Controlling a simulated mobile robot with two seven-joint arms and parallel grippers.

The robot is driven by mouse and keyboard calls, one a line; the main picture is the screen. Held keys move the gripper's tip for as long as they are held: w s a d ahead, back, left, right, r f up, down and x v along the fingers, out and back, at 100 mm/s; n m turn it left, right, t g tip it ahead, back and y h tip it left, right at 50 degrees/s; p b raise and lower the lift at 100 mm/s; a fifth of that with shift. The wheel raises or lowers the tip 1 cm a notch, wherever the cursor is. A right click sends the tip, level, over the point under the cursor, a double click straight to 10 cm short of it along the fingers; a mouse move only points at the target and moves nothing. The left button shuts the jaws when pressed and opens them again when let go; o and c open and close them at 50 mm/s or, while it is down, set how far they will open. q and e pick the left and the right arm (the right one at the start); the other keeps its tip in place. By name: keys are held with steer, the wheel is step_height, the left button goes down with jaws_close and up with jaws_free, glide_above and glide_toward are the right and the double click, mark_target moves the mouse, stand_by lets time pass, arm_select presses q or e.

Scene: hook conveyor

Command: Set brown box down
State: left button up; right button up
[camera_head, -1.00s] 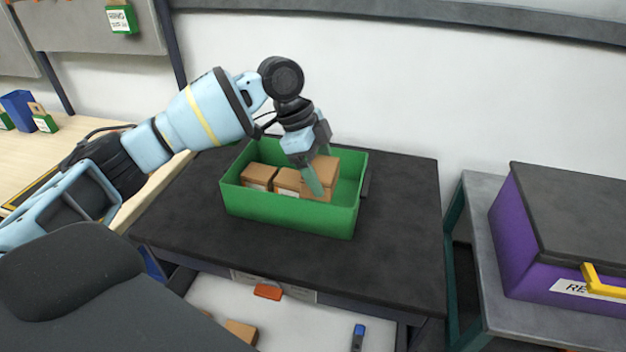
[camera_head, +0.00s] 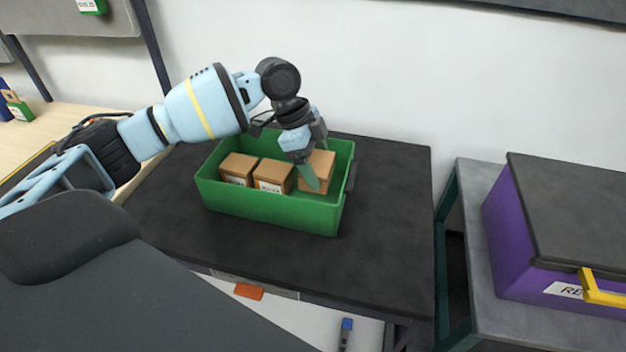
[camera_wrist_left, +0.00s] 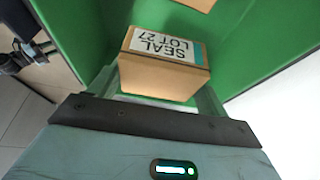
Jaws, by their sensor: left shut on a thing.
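My left gripper (camera_head: 314,178) reaches down into a green bin (camera_head: 270,208) and is shut on a brown box (camera_head: 322,160) at the bin's right side. In the left wrist view this brown box (camera_wrist_left: 160,78) sits between the fingers, its white label reading "SEAL LOT 27". Two other brown boxes stand in the bin, one at the left (camera_head: 238,163) and one in the middle (camera_head: 275,172). The held box is low inside the bin; its underside is hidden, so I cannot tell whether it touches the floor. My right gripper is not in view.
The bin stands on a dark table (camera_head: 390,230) with bare room in front and to the right. A purple bin with a dark lid (camera_head: 580,200) and yellow handle is on a grey stand at the right. A wooden bench (camera_head: 60,125) is at the left.

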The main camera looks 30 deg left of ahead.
arm_select(q)
steer(key=shift+f, duration=2.55)
steer(key=shift+f, duration=0.1)
steer(key=o, duration=1)
steer(key=v, duration=1.2)
